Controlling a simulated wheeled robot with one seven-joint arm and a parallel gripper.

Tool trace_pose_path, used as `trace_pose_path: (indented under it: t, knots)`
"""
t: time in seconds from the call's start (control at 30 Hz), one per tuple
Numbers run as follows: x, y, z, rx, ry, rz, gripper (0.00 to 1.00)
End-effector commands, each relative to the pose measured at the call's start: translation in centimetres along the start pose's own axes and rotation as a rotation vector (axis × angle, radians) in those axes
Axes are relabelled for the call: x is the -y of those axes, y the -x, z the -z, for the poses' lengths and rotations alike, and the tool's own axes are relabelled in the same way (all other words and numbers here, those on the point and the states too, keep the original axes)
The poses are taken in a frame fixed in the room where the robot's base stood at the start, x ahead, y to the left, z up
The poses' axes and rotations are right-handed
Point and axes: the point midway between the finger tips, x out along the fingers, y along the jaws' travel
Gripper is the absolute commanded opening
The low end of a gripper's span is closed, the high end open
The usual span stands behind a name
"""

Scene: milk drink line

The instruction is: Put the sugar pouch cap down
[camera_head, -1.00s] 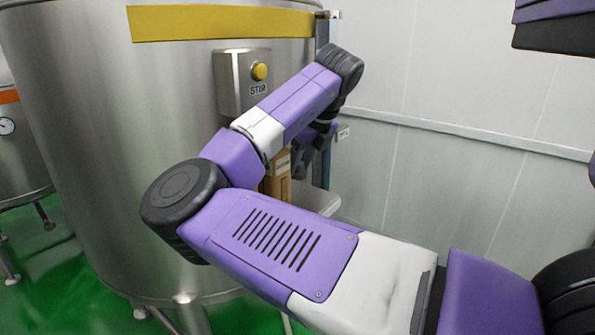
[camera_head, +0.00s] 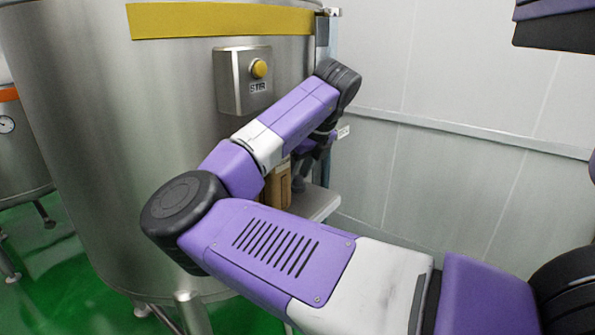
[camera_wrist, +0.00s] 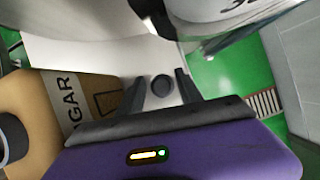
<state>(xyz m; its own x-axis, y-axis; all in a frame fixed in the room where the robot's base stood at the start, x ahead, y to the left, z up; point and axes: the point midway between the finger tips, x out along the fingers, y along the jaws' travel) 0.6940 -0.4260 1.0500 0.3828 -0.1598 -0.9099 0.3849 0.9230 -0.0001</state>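The sugar pouch cap (camera_wrist: 162,85) is a small dark round piece. In the wrist view it shows between my gripper's (camera_wrist: 161,88) two dark fingers, over the white shelf top (camera_wrist: 95,52). The fingers stand apart, with a visible gap on each side of the cap. The cap seems to rest on the shelf, though its contact is hard to judge from above. The tan sugar pouch (camera_wrist: 45,100), lettered "GAR", stands at left, with a dark ring (camera_wrist: 12,138) at its near end. In the head view my arm mostly hides the gripper, and the cap cannot be seen.
A large steel tank (camera_head: 110,130) with a "STIR" button box (camera_head: 242,80) stands beside the shelf (camera_head: 318,203). A tan pouch or carton (camera_head: 278,188) shows partly behind my arm. A pale wall (camera_head: 450,110) closes the right side. The floor is green.

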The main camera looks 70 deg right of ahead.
Motion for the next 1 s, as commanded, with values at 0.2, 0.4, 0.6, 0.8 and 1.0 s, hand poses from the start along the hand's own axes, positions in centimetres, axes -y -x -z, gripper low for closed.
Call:
trace_pose_path:
  t: [0.2,0.4,0.6,0.8,1.0]
  knots:
    - [0.0,-0.1,0.0,-0.002,0.001,-0.001,0.55]
    - [0.0,0.1,-0.1,-0.001,0.001,-0.002,0.55]
    - [0.1,2.6,-0.6,0.002,0.0,0.001,0.55]
    - [0.0,7.1,-0.7,0.004,0.0,0.0,0.55]
    - [0.0,10.8,-0.7,0.004,0.001,-0.002,0.55]
